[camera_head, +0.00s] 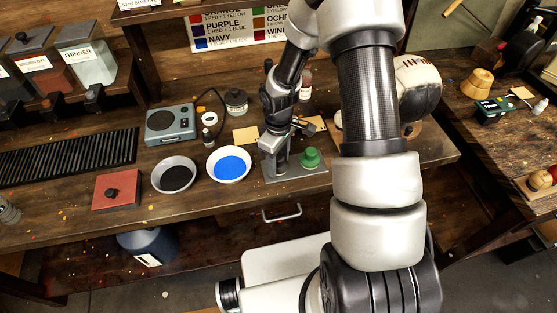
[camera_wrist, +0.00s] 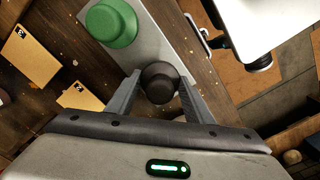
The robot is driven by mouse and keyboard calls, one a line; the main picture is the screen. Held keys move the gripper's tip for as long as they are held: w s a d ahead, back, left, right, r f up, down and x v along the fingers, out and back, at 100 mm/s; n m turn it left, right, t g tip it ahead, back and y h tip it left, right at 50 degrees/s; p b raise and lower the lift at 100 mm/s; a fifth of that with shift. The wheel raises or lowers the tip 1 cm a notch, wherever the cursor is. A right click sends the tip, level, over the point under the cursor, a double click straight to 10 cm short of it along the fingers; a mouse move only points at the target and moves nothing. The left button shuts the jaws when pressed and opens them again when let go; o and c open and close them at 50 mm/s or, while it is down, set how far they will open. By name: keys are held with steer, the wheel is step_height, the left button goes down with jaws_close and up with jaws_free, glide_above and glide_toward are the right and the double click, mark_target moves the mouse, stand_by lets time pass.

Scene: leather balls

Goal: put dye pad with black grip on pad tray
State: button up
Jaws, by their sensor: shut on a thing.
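My gripper (camera_wrist: 160,92) is shut on the black grip of a dye pad (camera_wrist: 159,80), which sits between the two fingertips in the wrist view. The held pad is over the near end of the grey metal pad tray (camera_wrist: 165,35). I cannot tell whether it touches the tray. A green dye pad with a round green grip (camera_wrist: 112,22) stands on the same tray, beside the held pad. In the head view my gripper (camera_head: 280,165) points down at the left part of the tray (camera_head: 307,174), with the green pad (camera_head: 309,158) to its right. My gripper mostly hides the held pad there.
A leather ball (camera_head: 417,88) is at the right.

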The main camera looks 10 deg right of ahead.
steer(key=o, duration=0.9)
steer(key=shift+o, duration=0.2)
